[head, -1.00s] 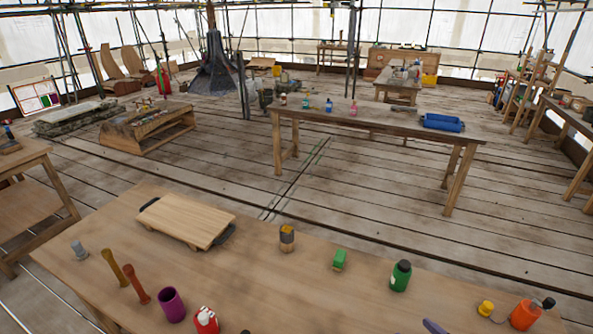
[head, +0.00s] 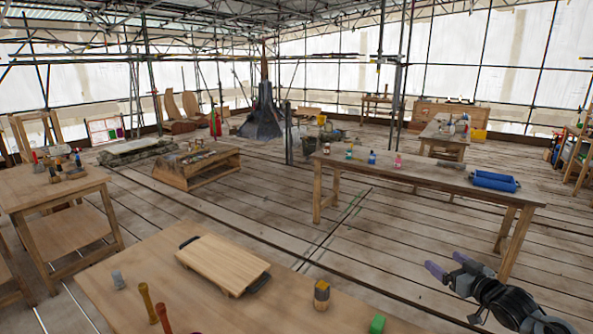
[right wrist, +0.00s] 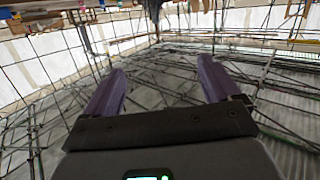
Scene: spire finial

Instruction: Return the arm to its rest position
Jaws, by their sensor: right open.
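My right gripper (head: 448,264) shows at the lower right of the head view, with purple fingertips and a dark body. It is raised in front of the floor, to the right of the near table (head: 150,272). In the right wrist view its two purple fingers (right wrist: 160,85) stand wide apart with nothing between them. That view looks out at scaffold poles and pale sheeting. My left gripper is in neither view.
A long table (head: 420,177) with small bottles and a blue roller tray (head: 495,181) stands beyond. Plank floor lies between them.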

